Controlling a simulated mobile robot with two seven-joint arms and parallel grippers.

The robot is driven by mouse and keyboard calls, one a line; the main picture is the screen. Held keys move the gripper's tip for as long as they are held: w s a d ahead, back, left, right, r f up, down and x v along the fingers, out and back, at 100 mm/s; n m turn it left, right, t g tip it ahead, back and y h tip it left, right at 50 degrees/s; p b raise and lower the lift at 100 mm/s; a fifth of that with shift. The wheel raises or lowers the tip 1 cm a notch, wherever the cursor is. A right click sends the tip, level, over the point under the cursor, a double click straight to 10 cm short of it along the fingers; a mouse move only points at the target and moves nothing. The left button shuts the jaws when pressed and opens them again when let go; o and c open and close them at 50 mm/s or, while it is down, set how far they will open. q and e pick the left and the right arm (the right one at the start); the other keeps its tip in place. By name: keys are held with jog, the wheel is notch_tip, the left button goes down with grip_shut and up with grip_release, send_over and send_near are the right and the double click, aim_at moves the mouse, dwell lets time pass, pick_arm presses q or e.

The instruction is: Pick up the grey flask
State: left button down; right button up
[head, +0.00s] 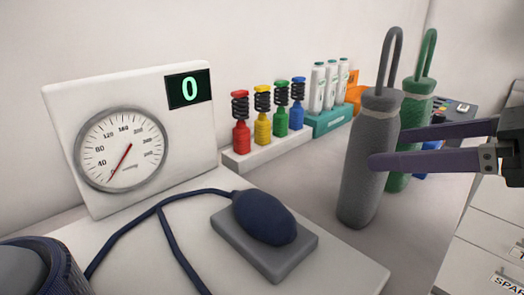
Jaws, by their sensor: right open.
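The grey flask (362,195) stands upright on the counter right of centre in the head view, with a looped grey handle on top. A green flask (418,92) stands just behind it to the right, partly hidden by the grey flask and my gripper. My right gripper (385,149) reaches in from the right with its purple fingers open. The nearer finger crosses in front of the grey flask's upper body. The farther finger meets its right edge in the picture, and its tip may be hidden behind the flask. I cannot tell whether either finger touches. My left gripper is out of view.
A gauge panel (65,110) stands at the left. A dark blue bulb (264,217) lies on a grey pad, with a hose. A white rack (268,147) of coloured bottles and a teal holder (333,119) of white tubes line the wall. Drawers (485,240) are at right.

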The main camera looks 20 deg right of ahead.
aim_at(349, 152)
jog(key=shift+x, duration=1)
jog(key=x, duration=0.6)
jog(key=shift+s+a+f, duration=0.15)
jog(key=shift+f, duration=0.1)
jog(key=c, duration=1.3)
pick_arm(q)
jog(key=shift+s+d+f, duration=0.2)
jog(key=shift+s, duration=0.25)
pick_arm(e)
jog(key=shift+r, duration=0.1)
